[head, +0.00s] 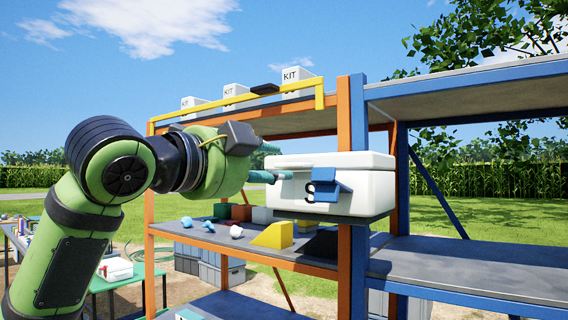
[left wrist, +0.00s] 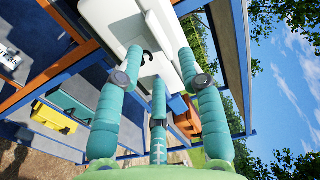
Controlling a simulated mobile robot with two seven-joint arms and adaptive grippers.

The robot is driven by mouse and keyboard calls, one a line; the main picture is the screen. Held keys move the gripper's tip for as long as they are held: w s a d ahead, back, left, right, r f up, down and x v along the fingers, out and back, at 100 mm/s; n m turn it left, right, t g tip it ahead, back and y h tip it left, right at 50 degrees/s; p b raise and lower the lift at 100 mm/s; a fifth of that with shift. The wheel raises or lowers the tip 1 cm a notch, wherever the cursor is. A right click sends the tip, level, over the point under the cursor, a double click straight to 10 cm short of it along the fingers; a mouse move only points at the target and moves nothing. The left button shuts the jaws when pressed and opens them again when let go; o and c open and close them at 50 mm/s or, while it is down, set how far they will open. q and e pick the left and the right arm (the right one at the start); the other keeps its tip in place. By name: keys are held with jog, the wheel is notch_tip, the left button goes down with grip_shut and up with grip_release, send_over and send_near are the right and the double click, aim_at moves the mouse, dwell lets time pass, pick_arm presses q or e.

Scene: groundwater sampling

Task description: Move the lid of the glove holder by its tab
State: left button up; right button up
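The glove holder is a white box (head: 335,197) with a paler lid (head: 330,161) on top, standing on a dark ledge of the shelf rack. A blue tab (head: 325,185) sticks out from its front, partly covering a black letter. My left gripper (head: 268,165) is at the box's left end, left of the tab. The left wrist view shows its teal fingers (left wrist: 160,60) spread, with nothing held between them and the white box (left wrist: 115,18) beyond. I cannot tell whether a fingertip touches the box. My right gripper is not in view.
An orange post (head: 344,240) and a blue post stand beside the box. The shelf below (head: 270,256) holds a yellow wedge (head: 274,235) and several small pieces. White KIT boxes (head: 297,74) stand on the top shelf behind a yellow rail. The blue rack's shelf (head: 480,266) at right is bare.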

aim_at(326, 163)
pick_arm(q)
jog(key=p+x, duration=0.2)
jog(key=x, duration=0.3)
jog(key=shift+w, duration=0.2)
grip_shut()
